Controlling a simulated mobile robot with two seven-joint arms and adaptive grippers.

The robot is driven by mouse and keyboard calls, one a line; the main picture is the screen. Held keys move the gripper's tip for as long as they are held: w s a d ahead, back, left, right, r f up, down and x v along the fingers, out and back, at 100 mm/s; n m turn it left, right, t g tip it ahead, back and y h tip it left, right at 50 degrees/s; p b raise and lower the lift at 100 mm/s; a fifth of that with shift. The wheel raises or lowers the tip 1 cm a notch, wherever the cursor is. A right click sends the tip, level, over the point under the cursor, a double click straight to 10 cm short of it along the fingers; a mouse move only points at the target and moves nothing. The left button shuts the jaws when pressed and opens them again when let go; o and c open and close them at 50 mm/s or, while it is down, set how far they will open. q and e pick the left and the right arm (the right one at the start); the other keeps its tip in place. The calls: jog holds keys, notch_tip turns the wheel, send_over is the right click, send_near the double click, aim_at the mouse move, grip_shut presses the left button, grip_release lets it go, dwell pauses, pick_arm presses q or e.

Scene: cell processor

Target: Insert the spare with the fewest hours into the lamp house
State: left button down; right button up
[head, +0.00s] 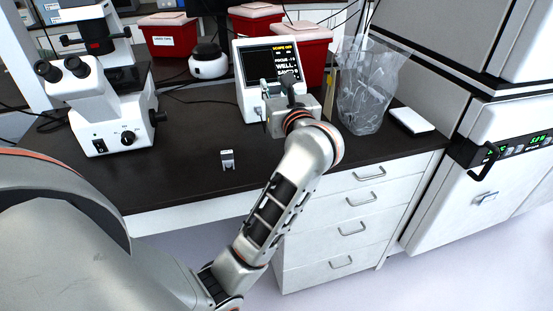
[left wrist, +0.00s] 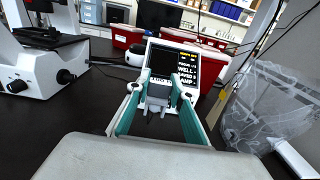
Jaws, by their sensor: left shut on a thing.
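My left gripper (head: 278,92) is in front of the device with a screen (head: 243,62). In the left wrist view, its two teal-lined fingers (left wrist: 157,105) are shut on a small grey module (left wrist: 157,92) with two dark prongs pointing down. The device's screen (left wrist: 174,62) is right behind the module; I cannot tell whether they touch. A similar small grey module (head: 227,160) with two prongs stands alone on the dark bench. No hour marks are readable on either module. I cannot make out which part is the lamp house. My right gripper is not in view.
A white microscope (head: 95,105) stands at the left of the dark bench (head: 185,175). Red bins (head: 168,35) and a white round device (head: 208,66) are behind. A clear bag (head: 365,90) and a white flat box (head: 411,120) are at the right. The bench front is mostly free.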

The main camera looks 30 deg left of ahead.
pick_arm(q)
jog(key=shift+w+a+r+n+g+y, duration=0.1)
jog(key=shift+w+r+n+g+y, duration=0.15)
jog(key=shift+r, duration=0.3)
jog(key=shift+w+r+n+g+y, duration=0.15)
jog(key=shift+r+n+g+y, duration=0.15)
jog(key=shift+r, duration=0.2)
notch_tip(320, 180, down, 20)
jog(key=shift+r, duration=0.15)
jog(key=shift+f+b, duration=0.25)
jog(key=shift+b, duration=0.25)
jog(key=c, duration=1.8)
grip_release()
jog(key=shift+o, duration=0.2)
